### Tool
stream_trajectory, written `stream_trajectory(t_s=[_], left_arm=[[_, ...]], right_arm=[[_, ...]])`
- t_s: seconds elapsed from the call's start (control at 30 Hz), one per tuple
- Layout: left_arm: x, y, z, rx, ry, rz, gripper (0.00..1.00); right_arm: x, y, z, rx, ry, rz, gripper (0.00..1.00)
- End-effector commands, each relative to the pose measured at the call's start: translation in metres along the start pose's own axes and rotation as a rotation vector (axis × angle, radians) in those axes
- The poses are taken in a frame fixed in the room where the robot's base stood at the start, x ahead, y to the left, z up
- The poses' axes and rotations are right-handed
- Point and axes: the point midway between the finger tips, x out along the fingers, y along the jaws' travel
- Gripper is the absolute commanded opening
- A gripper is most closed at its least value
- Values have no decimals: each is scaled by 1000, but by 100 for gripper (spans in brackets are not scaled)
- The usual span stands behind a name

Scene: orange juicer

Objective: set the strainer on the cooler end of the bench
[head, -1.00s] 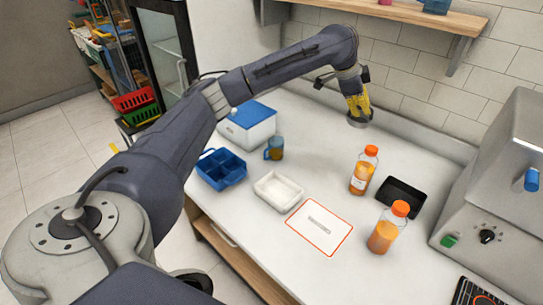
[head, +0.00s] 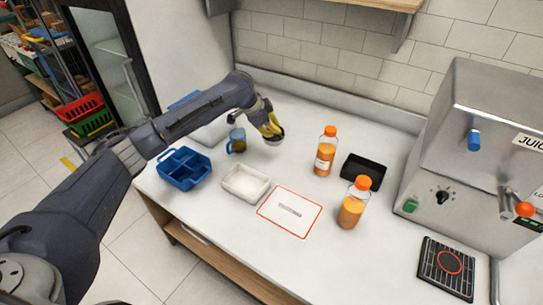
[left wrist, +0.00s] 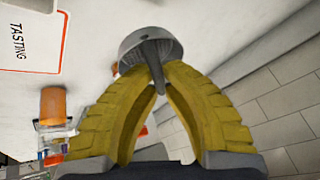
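The strainer (head: 275,139) is a small grey metal cup. It sits at the tips of my left gripper (head: 270,127), low over or on the bench, to the right of the mug; I cannot tell if it touches. In the left wrist view, the yellow fingers of my left gripper (left wrist: 157,78) meet on the grey handle of the strainer (left wrist: 150,48). The cooler, a white box with a blue lid (head: 184,99), stands at the bench's left end, partly hidden behind my left arm. The bench (head: 330,252) is white. My right gripper is not in view.
A mug (head: 237,142), a blue divided caddy (head: 184,168) and a white tray (head: 246,183) stand near the strainer. A bordered mat (head: 290,213), two orange-capped bottles (head: 326,151) (head: 353,203), a black tray (head: 363,171) and the juicer (head: 463,150) are farther right.

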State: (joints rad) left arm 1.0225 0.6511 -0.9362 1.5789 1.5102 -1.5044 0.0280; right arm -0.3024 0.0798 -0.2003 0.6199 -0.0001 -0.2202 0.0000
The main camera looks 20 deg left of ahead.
Motion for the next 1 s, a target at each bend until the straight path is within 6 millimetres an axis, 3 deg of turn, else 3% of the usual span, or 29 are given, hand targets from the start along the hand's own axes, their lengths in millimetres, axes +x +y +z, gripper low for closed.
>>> stream_trajectory(t_s=[0.1,0.3,0.77,1.0], left_arm=[[24,8,13,-2,-1,3,0],[53,17,29,-2,-1,1,0],[76,24,42,-1,0,1,0],[100,32,56,-2,-1,2,0]], right_arm=[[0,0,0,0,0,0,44],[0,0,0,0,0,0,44],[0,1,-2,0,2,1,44],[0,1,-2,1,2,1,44]])
